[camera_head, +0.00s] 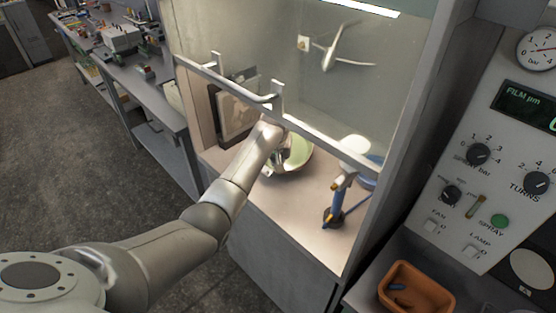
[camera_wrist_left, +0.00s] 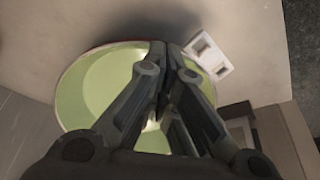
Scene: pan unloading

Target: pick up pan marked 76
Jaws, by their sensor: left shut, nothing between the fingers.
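A round pale green pan (camera_head: 299,161) sits on the floor of the spray booth, behind the raised front bar. In the left wrist view the pan (camera_wrist_left: 95,88) fills the middle left and has a thin reddish rim. No number is readable on it. My left arm reaches under the bar, and my left gripper (camera_head: 282,160) is over the pan, partly hiding it. In the left wrist view my left gripper (camera_wrist_left: 166,50) has its fingers together, empty, with the tips near the pan's rim. I cannot tell whether they touch it. My right gripper is out of view.
A white piece with two square openings (camera_wrist_left: 209,55) lies beside the rim. A blue upright tool (camera_head: 335,205) stands right of the pan, with a blue round object (camera_head: 374,168) behind glass. The metal bar (camera_head: 322,146) crosses the booth opening. An orange bin (camera_head: 416,287) is outside, lower right.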

